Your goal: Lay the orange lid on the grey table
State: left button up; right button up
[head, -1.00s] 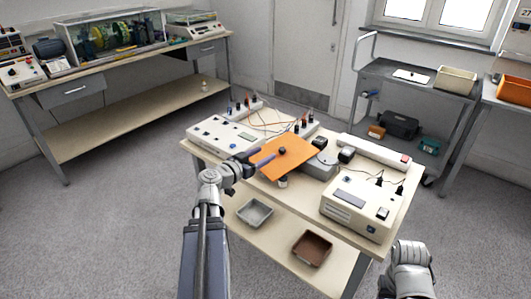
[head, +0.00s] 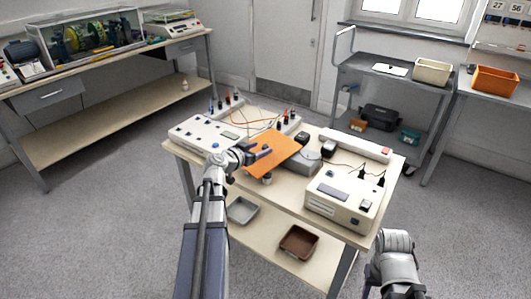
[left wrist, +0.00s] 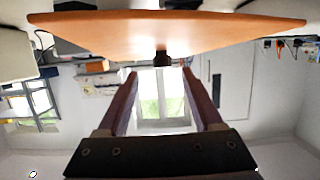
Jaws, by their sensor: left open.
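The orange lid (head: 283,149) is a flat square plate over the cream workbench, beside a low grey unit (head: 307,161). What bears the lid is mostly hidden. My left gripper (head: 260,154) is at its left edge, with purple fingers. In the left wrist view the lid (left wrist: 165,32) spans the top, its dark knob (left wrist: 162,59) hanging down in the picture. The open fingers (left wrist: 162,75) point toward the knob, which shows between their tips with space on both sides. I cannot tell whether the low grey unit is the grey table. Only my right arm's links show.
The workbench (head: 290,195) also holds a cream instrument box (head: 342,200), a control panel (head: 205,135) and cables. Grey (head: 242,209) and brown (head: 299,242) trays sit on its lower shelf. A grey trolley (head: 385,85) stands behind. Floor at left is clear.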

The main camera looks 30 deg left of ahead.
aim_at(265, 146)
pick_arm(q)
jog(key=x, duration=0.2)
jog(key=b+x, duration=0.1)
jog(key=x, duration=0.1)
jog(key=shift+a+f, duration=0.2)
jog(key=shift+a, duration=0.05)
jog(key=shift+w+d, duration=0.1)
jog(key=shift+w, duration=0.3)
jog(key=shift+c, duration=0.2)
grip_shut()
